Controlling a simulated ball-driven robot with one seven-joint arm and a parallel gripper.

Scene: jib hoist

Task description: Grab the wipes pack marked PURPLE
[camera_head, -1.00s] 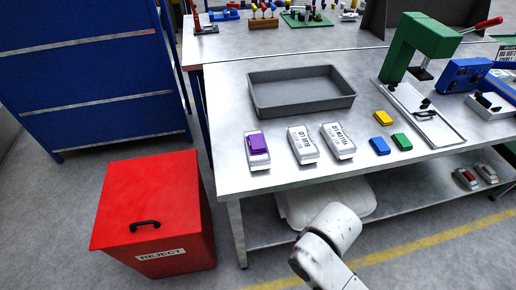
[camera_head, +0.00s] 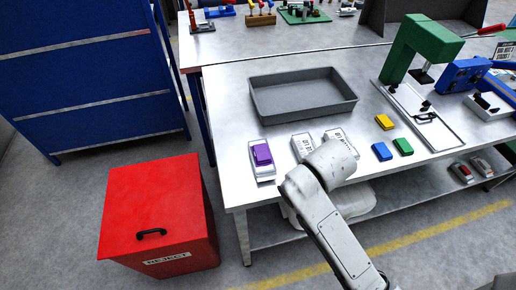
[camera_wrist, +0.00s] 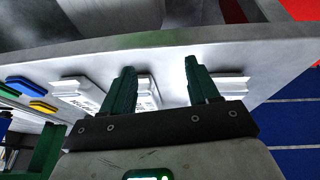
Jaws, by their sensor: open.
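The wipes pack with a purple top (camera_head: 262,154) lies on the steel bench near its front left edge, leftmost in a row of white packs. Two white packs with black lettering (camera_head: 302,146) (camera_head: 334,135) lie to its right, partly hidden by my arm. In the wrist view my gripper (camera_wrist: 158,70) is open and empty, its two dark green fingers reaching toward the row. A lettered white pack (camera_wrist: 146,93) shows between the fingers. Another white pack (camera_wrist: 232,86) shows beyond the right finger; its purple top cannot be made out. My fingers do not show in the head view.
A grey tray (camera_head: 302,110) stands behind the packs. Yellow (camera_head: 384,122), blue (camera_head: 381,151) and green (camera_head: 403,147) blocks lie to the right, near a green press (camera_head: 425,40). A red reject bin (camera_head: 155,205) stands on the floor at left, before a blue rack (camera_head: 85,75).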

